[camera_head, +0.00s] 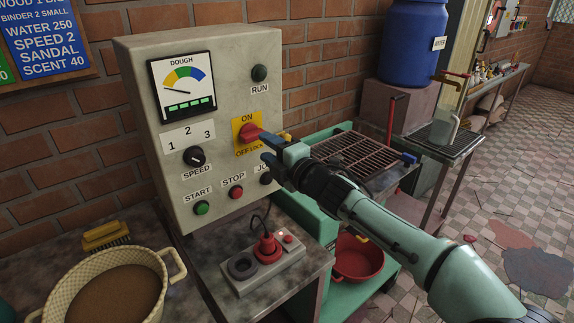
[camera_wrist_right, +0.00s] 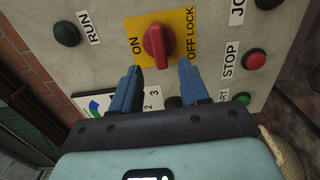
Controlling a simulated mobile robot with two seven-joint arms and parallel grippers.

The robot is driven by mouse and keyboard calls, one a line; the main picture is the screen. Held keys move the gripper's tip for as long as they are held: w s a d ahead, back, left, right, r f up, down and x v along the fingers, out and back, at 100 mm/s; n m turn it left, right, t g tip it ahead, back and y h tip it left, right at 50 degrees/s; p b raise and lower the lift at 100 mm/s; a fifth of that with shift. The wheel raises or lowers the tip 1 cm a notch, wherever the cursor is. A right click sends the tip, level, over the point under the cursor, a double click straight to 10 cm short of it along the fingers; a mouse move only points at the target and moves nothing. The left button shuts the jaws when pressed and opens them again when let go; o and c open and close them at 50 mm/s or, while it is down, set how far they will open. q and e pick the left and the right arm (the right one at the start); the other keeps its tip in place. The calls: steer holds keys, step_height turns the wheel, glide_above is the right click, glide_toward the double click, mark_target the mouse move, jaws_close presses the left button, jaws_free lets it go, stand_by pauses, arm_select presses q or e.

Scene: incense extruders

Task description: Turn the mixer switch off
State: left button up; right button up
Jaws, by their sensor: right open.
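The red mixer switch (camera_head: 248,133) sits on a yellow plate on the front of the grey control box (camera_head: 222,70). ON is printed above it and OFF LOCK below. In the right wrist view the red switch handle (camera_wrist_right: 157,46) lies crosswise to the line between the ON and OFF LOCK words. My right gripper (camera_head: 264,146) is at the box front, just right of the switch. In the wrist view its two blue fingers (camera_wrist_right: 158,78) are apart with nothing between them, pointing toward the switch; contact with it cannot be told. My left gripper is not seen.
The SPEED knob (camera_head: 195,156), green START button (camera_head: 201,208) and red STOP button (camera_head: 236,192) are close below the switch. A red plug (camera_head: 267,247) stands in a socket block below. A metal grate (camera_head: 362,152) lies right, behind my arm.

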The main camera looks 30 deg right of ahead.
steer(key=s+d, duration=0.1)
steer(key=s, duration=0.6)
steer(key=shift+s, duration=0.15)
